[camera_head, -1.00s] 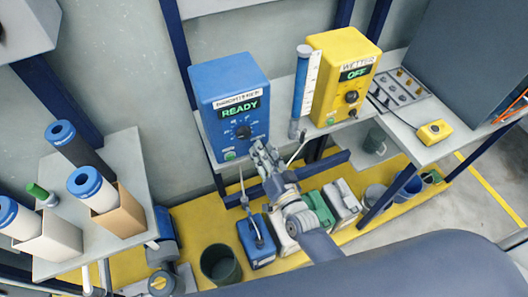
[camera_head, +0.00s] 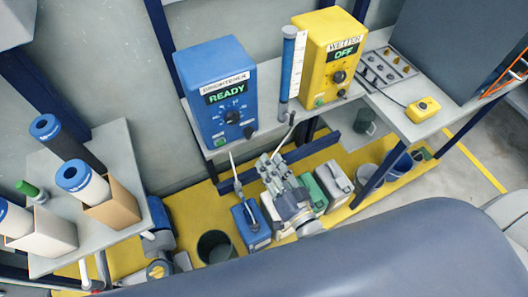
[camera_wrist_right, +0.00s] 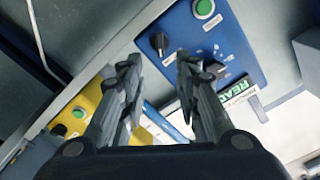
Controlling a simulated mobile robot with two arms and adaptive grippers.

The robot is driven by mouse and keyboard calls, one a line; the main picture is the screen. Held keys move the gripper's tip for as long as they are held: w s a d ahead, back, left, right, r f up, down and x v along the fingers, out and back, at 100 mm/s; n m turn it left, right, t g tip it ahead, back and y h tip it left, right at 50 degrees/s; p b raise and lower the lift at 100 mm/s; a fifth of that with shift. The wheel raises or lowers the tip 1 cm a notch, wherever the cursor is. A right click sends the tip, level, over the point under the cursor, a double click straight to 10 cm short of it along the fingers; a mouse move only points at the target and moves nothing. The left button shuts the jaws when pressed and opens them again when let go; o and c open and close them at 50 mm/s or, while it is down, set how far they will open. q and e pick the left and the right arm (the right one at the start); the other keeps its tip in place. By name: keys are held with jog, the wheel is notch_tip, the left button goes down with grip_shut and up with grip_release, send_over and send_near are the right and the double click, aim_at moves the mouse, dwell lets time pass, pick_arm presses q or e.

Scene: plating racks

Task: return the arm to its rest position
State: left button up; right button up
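My right gripper (camera_head: 270,165) hangs below and in front of the shelf edge, near the blue brightener box (camera_head: 216,125). In the right wrist view its two fingers (camera_wrist_right: 157,72) stand apart with nothing between them. The blue box (camera_wrist_right: 222,62) lies beyond the fingertips there, clear of them as far as I can see. My right arm (camera_head: 400,250) fills much of the lower part of the head view. My left gripper is not in view.
Containers, including a blue can (camera_head: 249,238) and a dark bucket (camera_head: 217,247), stand below my gripper. A grey table (camera_head: 125,150) with filter cartridges is at left.

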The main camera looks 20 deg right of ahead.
jog(key=shift+s+d, duration=0.1)
jog(key=shift+s, duration=0.55)
jog(key=s+d+f+n+g, duration=0.1)
jog(key=s+f+g, duration=0.2)
jog(key=f, duration=0.6)
jog(key=s+d+f+n+g+h, duration=0.1)
jog(key=s+f+n+g, duration=0.15)
jog(key=f, duration=0.65)
jog(key=s+d+f+n+g, duration=0.15)
jog(key=s+f, duration=0.25)
jog(key=f, duration=0.5)
jog(key=s+d+f+n+g+h, duration=0.1)
jog(key=s+d+f+g, duration=0.2)
jog(key=s+f, duration=0.5)
jog(key=s+d+f+n+g+h, duration=0.1)
jog(key=s+d+f+g, duration=0.3)
jog(key=s, duration=1.1)
notch_tip(320, 180, down, 4)
jog(key=g, duration=0.2)
jog(key=shift+s+g, duration=0.15)
jog(key=shift+g, duration=0.15)
